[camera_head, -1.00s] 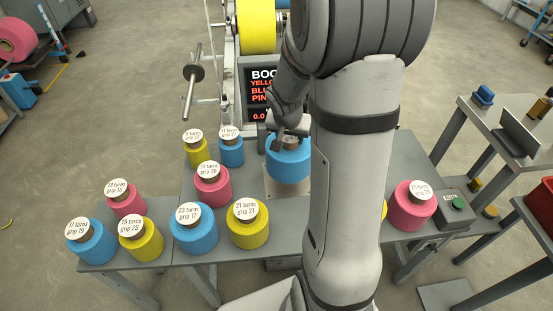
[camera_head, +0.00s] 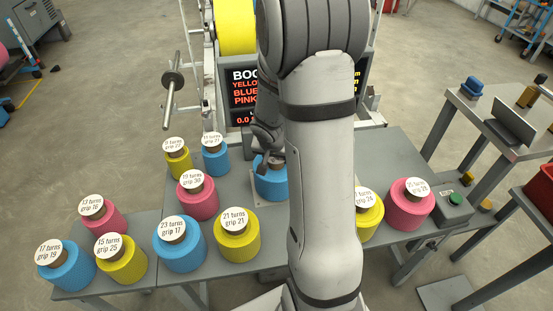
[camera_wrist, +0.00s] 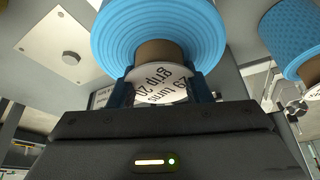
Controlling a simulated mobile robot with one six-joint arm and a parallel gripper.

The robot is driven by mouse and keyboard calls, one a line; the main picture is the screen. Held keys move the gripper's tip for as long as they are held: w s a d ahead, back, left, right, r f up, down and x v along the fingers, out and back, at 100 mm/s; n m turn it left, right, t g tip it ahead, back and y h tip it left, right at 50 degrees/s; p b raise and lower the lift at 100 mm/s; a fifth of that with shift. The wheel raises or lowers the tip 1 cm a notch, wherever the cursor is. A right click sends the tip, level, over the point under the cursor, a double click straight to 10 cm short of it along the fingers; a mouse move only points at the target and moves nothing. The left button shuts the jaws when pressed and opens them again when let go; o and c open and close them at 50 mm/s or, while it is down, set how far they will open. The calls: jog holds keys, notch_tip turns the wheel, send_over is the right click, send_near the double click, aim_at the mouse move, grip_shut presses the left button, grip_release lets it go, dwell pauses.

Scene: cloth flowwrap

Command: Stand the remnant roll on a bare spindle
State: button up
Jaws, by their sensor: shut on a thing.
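My gripper (camera_wrist: 165,90) is shut on the brown core of a blue roll (camera_wrist: 157,32), its two blue fingertips on either side. The roll's white round label reads in part "grip 20". In the head view, my arm partly hides this blue roll (camera_head: 270,183), which is over or at a pale plate on the table; I cannot tell whether it touches. A bare rod-like spindle (camera_head: 169,103) with a round grey flange sticks out at the left of the machine, with no roll on it.
Labelled rolls stand around: a blue one (camera_head: 181,247) and a yellow one (camera_head: 237,242) in front, a pink one (camera_head: 412,207) at right. A machine with a yellow roll (camera_head: 236,27) and a display (camera_head: 243,88) stands behind. A green-button box (camera_head: 454,208) is at the table's right.

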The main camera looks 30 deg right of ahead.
jog(key=shift+f, duration=0.15)
jog(key=o, duration=1.3)
jog(key=shift+o, duration=0.2)
jog(key=p+v, duration=0.4)
jog(key=v, duration=0.9)
jog(key=s+a+r+n+y, duration=0.1)
jog(key=s+a+r+n, duration=0.3)
jog(key=s, duration=0.3)
jog(key=s+a+r+n+g+y, duration=0.1)
jog(key=s+a+r+n, duration=0.2)
jog(key=s+a, duration=0.3)
jog(key=shift+s+a+r+n+y, duration=0.4)
jog(key=shift+s+r, duration=0.5)
jog(key=shift+s, duration=0.1)
